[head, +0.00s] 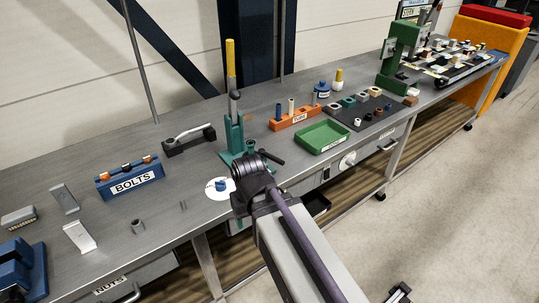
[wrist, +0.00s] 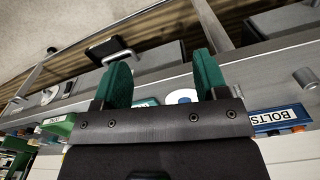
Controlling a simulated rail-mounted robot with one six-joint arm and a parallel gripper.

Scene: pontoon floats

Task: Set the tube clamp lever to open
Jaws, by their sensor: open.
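No clamp is labelled in view, so I cannot tell for certain which part is the tube clamp. A teal stand (head: 234,134) on the bench carries an upright lever with a yellow grip (head: 230,58). To its left, a low black block fixture (head: 180,147) has a silver bar (head: 195,130) lying across it. My gripper (head: 243,158) is in front of the teal stand, over the bench's front part. In the wrist view my gripper (wrist: 163,78) has its two green fingers wide apart, with nothing held between them. The lever does not show there.
A blue BOLTS rack (head: 130,180) stands left, and it edges into the wrist view (wrist: 280,120). A white disc (head: 213,190) with a blue part lies near my gripper. An orange rack (head: 295,120) and green tray (head: 322,137) stand right. Bare bench lies behind the BOLTS rack.

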